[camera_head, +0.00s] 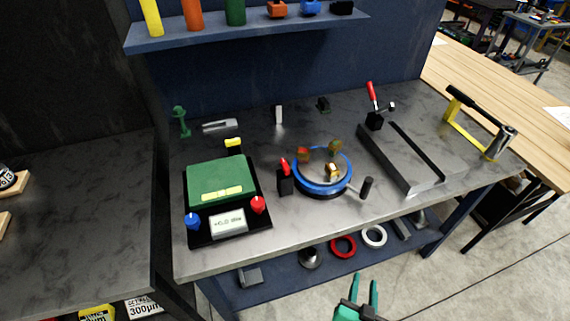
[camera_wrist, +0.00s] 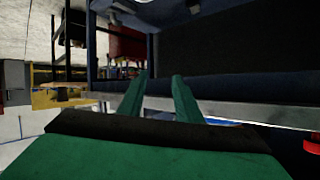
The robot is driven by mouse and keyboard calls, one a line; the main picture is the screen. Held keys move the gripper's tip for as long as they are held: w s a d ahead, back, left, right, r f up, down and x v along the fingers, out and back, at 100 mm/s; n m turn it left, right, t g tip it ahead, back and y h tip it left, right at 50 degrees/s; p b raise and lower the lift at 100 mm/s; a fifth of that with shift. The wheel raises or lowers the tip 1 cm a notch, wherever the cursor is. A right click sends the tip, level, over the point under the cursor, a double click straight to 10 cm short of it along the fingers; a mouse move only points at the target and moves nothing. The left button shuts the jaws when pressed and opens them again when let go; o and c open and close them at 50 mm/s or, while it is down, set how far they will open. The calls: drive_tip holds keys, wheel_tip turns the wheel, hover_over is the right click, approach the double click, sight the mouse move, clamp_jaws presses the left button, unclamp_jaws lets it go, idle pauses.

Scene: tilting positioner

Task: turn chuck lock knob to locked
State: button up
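The positioner with a blue ring (camera_head: 322,192) stands on the grey workbench in the head view. A red-tipped lever on a black block (camera_head: 285,182) stands at its left, and a black upright knob (camera_head: 367,187) at its front right. Small orange, olive and yellow parts sit on or in the ring. I cannot tell which part is the chuck lock knob or its setting. My gripper (camera_head: 364,284) is open and empty, low in front of the bench and away from the positioner. Its green fingers also show apart in the wrist view (camera_wrist: 159,78); the positioner is not visible there.
A green-topped box (camera_head: 220,180) with red and blue knobs stands left on the bench. A grey channel fixture (camera_head: 410,160) with a red-handled clamp (camera_head: 372,98) is at right. The bench front edge and the lower shelf (camera_head: 285,273) lie between my gripper and the positioner.

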sight(285, 165)
drive_tip(key=w+d+r+m, duration=0.2)
drive_tip(key=w+d+r, duration=0.5)
drive_tip(key=w+d, duration=0.2)
drive_tip(key=w+a+r+n+y, duration=0.1)
drive_tip(key=w+a+r, duration=0.1)
drive_tip(key=a+r, duration=0.1)
drive_tip(key=w+a+r+n+y, duration=0.2)
drive_tip(key=w+a+r, duration=0.1)
drive_tip(key=a, duration=0.2)
drive_tip(key=w+a+r+n+t+y, duration=0.1)
drive_tip(key=w+a+r+n, duration=0.1)
drive_tip(key=a+r, duration=0.1)
drive_tip(key=shift+w+a+y, duration=0.25)
drive_tip(key=shift+a+y, duration=0.05)
drive_tip(key=shift+a, duration=0.45)
drive_tip(key=w+a+r+n+y, duration=0.2)
drive_tip(key=a+r+n+y, duration=0.4)
drive_tip(key=a, duration=1)
drive_tip(key=shift+n+g+h, duration=0.3)
drive_tip(key=shift+n+h, duration=0.1)
drive_tip(key=shift+h, duration=0.4)
drive_tip(key=x, duration=0.3)
drive_tip(key=r+x, duration=0.1)
drive_tip(key=x, duration=0.2)
drive_tip(key=r+x, duration=0.1)
drive_tip(key=x, duration=0.3)
drive_tip(key=shift+w+f, duration=0.1)
drive_tip(key=shift+w, duration=0.3)
clamp_jaws()
